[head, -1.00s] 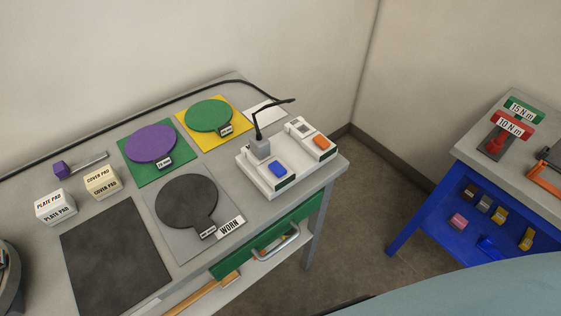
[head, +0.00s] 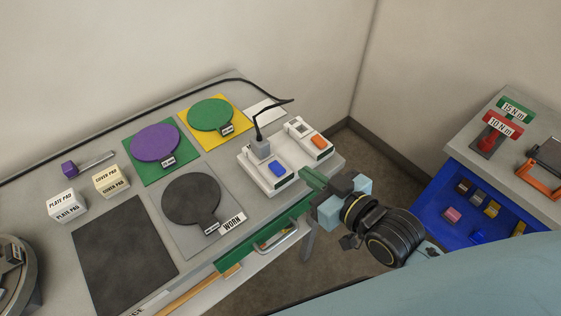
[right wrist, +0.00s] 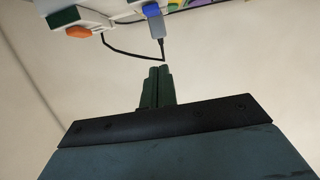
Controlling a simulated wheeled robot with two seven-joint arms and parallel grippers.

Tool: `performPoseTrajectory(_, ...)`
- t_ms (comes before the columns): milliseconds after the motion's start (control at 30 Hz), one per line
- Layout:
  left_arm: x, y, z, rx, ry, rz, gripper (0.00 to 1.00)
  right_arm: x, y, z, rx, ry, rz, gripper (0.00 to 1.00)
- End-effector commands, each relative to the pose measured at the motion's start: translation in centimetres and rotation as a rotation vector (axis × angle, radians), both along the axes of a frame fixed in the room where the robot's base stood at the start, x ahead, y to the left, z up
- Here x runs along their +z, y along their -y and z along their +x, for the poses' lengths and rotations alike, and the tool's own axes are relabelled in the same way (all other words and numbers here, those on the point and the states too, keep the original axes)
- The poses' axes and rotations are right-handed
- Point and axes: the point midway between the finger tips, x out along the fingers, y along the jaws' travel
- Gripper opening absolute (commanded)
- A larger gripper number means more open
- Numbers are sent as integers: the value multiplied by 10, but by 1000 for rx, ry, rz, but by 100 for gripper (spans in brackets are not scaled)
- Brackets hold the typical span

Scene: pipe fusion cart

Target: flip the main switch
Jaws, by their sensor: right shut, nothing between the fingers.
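Two white switch boxes stand at the right end of the grey bench. The left box (head: 256,177) has a blue rocker (head: 278,168) and a grey plug with a black cord on it. The right box (head: 299,130) has an orange rocker (head: 319,141). I cannot tell which is the main switch. My right gripper (head: 306,180) has green fingers, shut and empty, just right of the blue rocker and apart from it. In the right wrist view its fingertips (right wrist: 160,72) are together, with the orange rocker (right wrist: 78,32) and blue rocker (right wrist: 152,8) beyond. My left gripper is out of view.
Round pads on coloured plates, a dark mat (head: 122,255) and labelled blocks lie on the bench (head: 75,159). A black cable runs along the back. A blue-framed table (head: 454,140) with torque signs stands at right, with floor between.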

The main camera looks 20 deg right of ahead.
Motion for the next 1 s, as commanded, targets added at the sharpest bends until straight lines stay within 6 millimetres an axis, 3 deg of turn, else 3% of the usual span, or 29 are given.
performPoseTrajectory(467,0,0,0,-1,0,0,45,-1,-3,9,-1,4,1,0)
performPoseTrajectory(967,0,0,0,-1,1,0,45,-23,-35,95,0,4,3,0)
performPoseTrajectory(1000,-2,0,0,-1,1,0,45,-34,-34,93,1,-1,1,0)
